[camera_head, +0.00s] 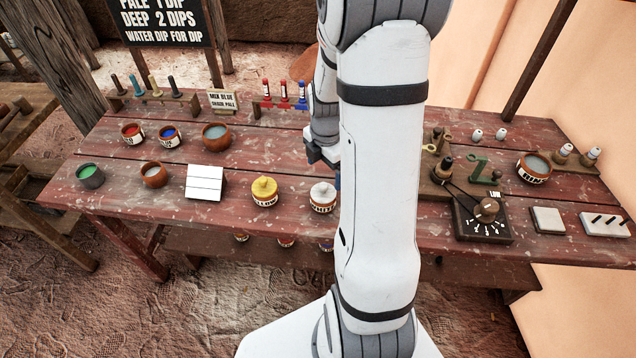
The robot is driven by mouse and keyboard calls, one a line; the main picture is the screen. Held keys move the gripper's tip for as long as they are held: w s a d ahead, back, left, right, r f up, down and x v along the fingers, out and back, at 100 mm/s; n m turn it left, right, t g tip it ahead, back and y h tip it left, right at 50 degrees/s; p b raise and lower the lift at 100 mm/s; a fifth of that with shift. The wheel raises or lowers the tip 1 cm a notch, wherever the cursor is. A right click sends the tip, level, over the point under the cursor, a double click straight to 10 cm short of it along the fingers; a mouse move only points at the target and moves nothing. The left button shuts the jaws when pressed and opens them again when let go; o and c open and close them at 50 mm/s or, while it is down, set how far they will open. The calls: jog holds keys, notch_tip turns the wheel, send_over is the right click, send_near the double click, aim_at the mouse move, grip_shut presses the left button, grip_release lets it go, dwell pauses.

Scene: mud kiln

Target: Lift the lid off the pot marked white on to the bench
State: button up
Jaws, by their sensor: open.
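The pot marked white (322,207) stands on the red plank bench (255,222) near its front edge. Its pale label is partly readable, and its white lid (322,189) with a knob is on it. My gripper (336,179) is just behind and to the right of this pot in the picture, mostly hidden by my white arm. A dark part and a bluish finger show beside the arm. It is open, and nothing shows in it. Its exact gap to the lid cannot be told.
A pot with a yellow lid (264,187) stands close on the left. A white board (205,183), open paint pots and a rack of red and blue bottles (284,93) are further left and back. A dial box (484,218) is on the right. Bare bench lies before the pots.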

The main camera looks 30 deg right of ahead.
aim_at(324, 184)
jog(key=f, duration=0.2)
jog(key=f+p, duration=0.1)
jog(key=f, duration=0.3)
jog(key=shift+s+a+f, duration=0.15)
jog(key=shift+s+f, duration=0.05)
jog(key=shift+s, duration=0.05)
jog(key=c, duration=1.1)
